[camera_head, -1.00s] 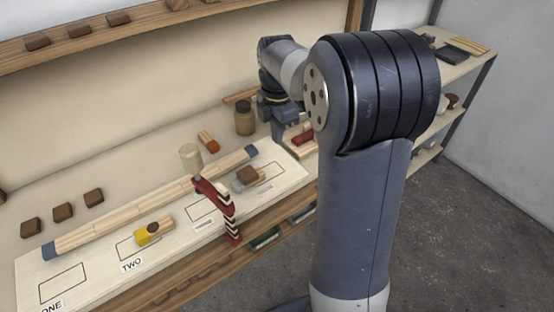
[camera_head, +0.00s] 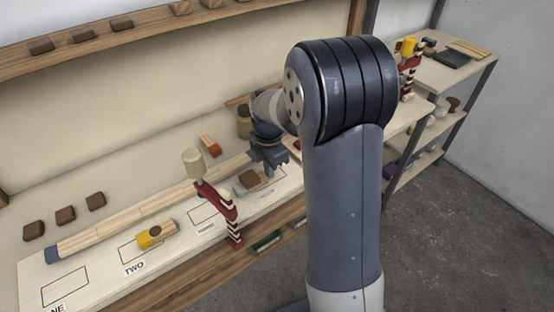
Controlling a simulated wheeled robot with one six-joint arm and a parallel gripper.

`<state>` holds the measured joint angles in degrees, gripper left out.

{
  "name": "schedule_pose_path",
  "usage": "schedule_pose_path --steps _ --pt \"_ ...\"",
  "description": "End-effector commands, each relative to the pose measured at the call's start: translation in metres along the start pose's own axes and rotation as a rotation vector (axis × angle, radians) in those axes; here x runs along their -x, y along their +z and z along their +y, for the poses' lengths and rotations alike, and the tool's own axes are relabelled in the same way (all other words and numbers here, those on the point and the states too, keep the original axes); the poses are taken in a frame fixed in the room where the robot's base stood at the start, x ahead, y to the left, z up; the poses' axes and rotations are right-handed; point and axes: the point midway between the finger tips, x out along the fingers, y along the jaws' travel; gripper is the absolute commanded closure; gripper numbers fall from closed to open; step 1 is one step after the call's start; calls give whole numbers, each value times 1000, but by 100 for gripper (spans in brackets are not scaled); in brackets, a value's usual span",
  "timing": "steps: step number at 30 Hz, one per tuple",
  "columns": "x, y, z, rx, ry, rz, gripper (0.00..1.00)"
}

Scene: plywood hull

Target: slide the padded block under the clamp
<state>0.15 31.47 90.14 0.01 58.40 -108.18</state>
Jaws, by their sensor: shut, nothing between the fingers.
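A block with a brown top on a pale grey base (camera_head: 247,182), which looks like the padded block, sits on the pale marked board to the right of the clamp. A red clamp (camera_head: 214,196) with a light cylindrical handle and a dark-and-cream striped lower part stands at the board's front edge. My gripper (camera_head: 276,172) is shut and empty, just right of and close to the block. I cannot tell whether they touch. The clamp's jaw gap is too small to make out.
A long wooden strip (camera_head: 140,215) lies along the board behind the clamp. A brown jar (camera_head: 244,121) and an orange-ended block (camera_head: 209,145) stand behind. Another red clamp (camera_head: 408,80) is on the right shelf.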

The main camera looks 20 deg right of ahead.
Motion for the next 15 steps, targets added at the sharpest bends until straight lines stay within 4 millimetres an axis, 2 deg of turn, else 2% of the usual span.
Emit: schedule_pose_path --steps 12,15 --pt "0 -5 0 0 0 0 100" --pt "0 -13 0 3 0 0 100"
